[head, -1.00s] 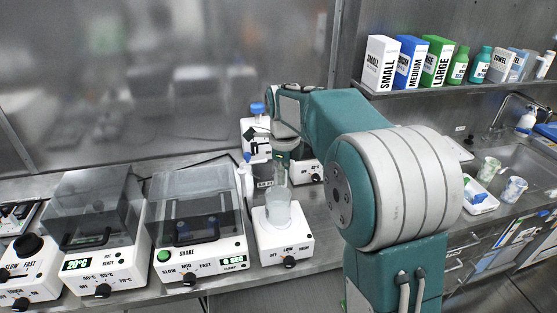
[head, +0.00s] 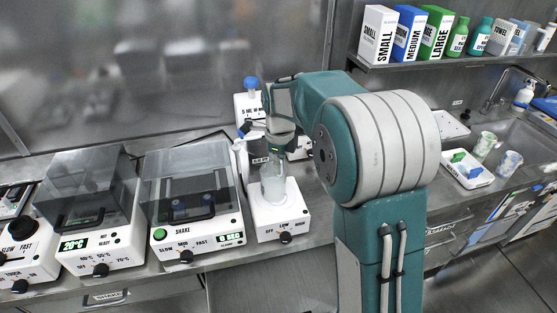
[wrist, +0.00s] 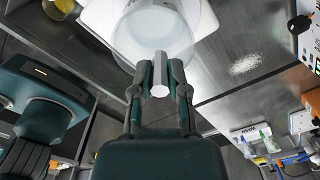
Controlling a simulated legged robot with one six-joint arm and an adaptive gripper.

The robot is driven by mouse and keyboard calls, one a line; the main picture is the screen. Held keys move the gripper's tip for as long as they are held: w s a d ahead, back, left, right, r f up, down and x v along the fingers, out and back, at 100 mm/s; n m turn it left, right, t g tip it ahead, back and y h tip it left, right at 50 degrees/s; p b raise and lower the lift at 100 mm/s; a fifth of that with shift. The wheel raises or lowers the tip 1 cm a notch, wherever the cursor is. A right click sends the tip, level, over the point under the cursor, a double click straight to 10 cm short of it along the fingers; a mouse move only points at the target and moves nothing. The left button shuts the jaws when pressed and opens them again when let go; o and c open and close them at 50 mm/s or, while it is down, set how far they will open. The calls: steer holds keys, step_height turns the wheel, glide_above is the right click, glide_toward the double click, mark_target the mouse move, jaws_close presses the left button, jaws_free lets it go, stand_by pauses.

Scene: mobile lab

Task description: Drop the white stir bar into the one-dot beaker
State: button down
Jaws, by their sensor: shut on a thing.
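The white stir bar (wrist: 159,88) is between the fingertips of my gripper (wrist: 160,75) in the wrist view. My gripper is shut on it, over the near rim of a clear beaker (wrist: 150,35). In the head view the beaker (head: 273,185) stands on a white stirrer plate (head: 281,218) marked off, low, high. My gripper (head: 279,155) points down just above the beaker there; its fingertips and the bar are too small to make out. I cannot see any dot mark on the beaker.
A shaker (head: 195,200) with a clear lid stands left of the stirrer. A blue-capped bottle (head: 251,84) stands behind it. A white tray (head: 467,170) lies near the sink. White powder (wrist: 245,64) is spilled on the bench in the wrist view.

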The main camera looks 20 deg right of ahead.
steer(key=shift+d, duration=0.1)
steer(key=c, duration=0.5)
jaws_free()
steer(key=shift+c, duration=0.2)
steer(key=shift+r, duration=0.15)
step_height(320, 180, up, 12)
steer(key=shift+a+f, duration=0.2)
